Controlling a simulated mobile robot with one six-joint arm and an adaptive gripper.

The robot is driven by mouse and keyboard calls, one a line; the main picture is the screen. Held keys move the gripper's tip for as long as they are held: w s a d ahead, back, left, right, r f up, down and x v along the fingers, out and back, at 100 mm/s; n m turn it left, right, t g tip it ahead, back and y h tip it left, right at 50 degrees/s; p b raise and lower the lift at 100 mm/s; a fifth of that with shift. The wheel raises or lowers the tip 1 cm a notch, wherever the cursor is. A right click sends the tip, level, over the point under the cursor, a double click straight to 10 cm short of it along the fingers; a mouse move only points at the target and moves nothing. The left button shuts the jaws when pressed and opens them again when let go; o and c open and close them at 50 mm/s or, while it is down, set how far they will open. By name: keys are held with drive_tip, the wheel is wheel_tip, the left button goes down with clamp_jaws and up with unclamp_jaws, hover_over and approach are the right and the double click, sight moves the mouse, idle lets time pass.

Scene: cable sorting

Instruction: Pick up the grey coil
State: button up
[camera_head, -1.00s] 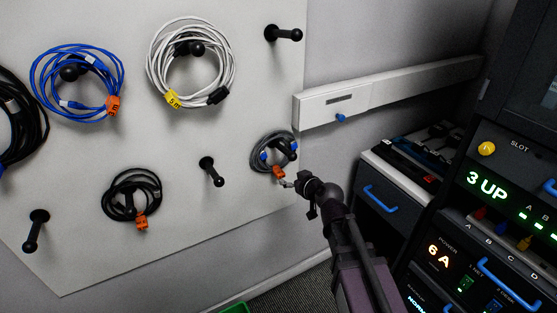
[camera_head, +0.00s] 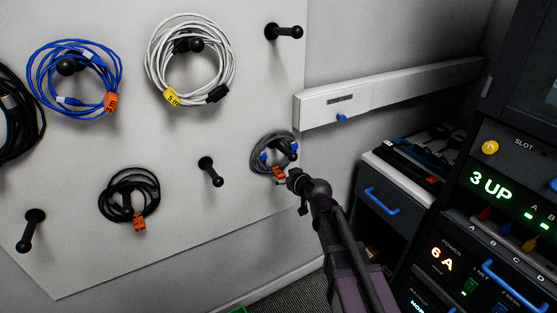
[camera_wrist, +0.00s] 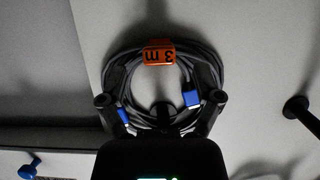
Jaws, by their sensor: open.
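The grey coil (camera_head: 264,152) hangs on a black peg at the lower right of the white board, with blue connectors and an orange tag. In the wrist view the grey coil (camera_wrist: 215,62) fills the middle, its tag reading "3 m" upside down. My gripper (camera_head: 286,180) is at the coil's lower right edge in the head view. In the wrist view my gripper (camera_wrist: 160,100) is open, one finger on each side of the coil's near part. I cannot tell whether the fingers touch the cable. My gripper's body hides the coil's bottom edge there.
The board (camera_head: 100,250) also holds a blue coil (camera_head: 38,72), a white coil (camera_head: 151,62), a small black coil (camera_head: 107,195) and bare pegs (camera_head: 212,172). A white wall rail (camera_head: 390,92) and a rack with blue handles (camera_head: 388,202) stand to the right.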

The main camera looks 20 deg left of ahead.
drive_tip(key=shift+x, duration=0.9)
clamp_jaws()
